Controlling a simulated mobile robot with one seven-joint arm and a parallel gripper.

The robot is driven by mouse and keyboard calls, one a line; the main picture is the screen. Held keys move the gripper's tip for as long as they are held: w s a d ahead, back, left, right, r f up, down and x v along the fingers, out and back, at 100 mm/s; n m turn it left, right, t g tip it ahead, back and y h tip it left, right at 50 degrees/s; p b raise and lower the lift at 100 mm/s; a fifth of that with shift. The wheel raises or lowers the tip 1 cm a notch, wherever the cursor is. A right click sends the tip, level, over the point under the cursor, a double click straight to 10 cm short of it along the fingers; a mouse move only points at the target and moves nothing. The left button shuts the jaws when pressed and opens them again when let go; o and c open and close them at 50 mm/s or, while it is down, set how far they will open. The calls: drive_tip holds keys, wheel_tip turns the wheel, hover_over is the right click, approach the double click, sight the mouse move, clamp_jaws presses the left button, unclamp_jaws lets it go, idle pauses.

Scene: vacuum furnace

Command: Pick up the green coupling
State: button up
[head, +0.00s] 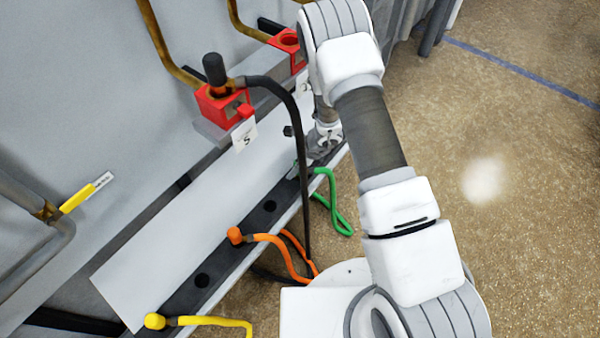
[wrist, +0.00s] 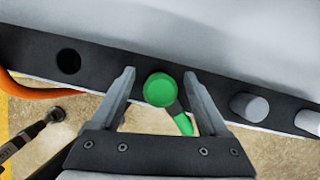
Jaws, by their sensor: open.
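The green coupling (wrist: 159,90) shows in the wrist view as a round green cap at the dark rail, with a short green hose leading off to its lower right. My gripper (wrist: 159,74) is open, with one finger on each side of the coupling and a visible gap on both sides. I cannot tell the height difference between fingertips and cap. In the head view my gripper (head: 308,164) is down at the rail beside the green hose (head: 336,203), and the coupling itself is mostly hidden there.
The dark rail (wrist: 215,88) has an empty hole (wrist: 69,61) to the left and grey plugs (wrist: 250,107) to the right. An orange coupling (head: 235,236) and a yellow coupling (head: 154,321) sit along it. A black hose (head: 298,130) hangs from a red block (head: 219,105) near my arm.

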drive_tip(key=shift+w+a+f, duration=0.15)
drive_tip(key=shift+a+f, duration=0.05)
drive_tip(key=shift+f, duration=0.45)
drive_tip(key=shift+r, duration=0.1)
clamp_jaws()
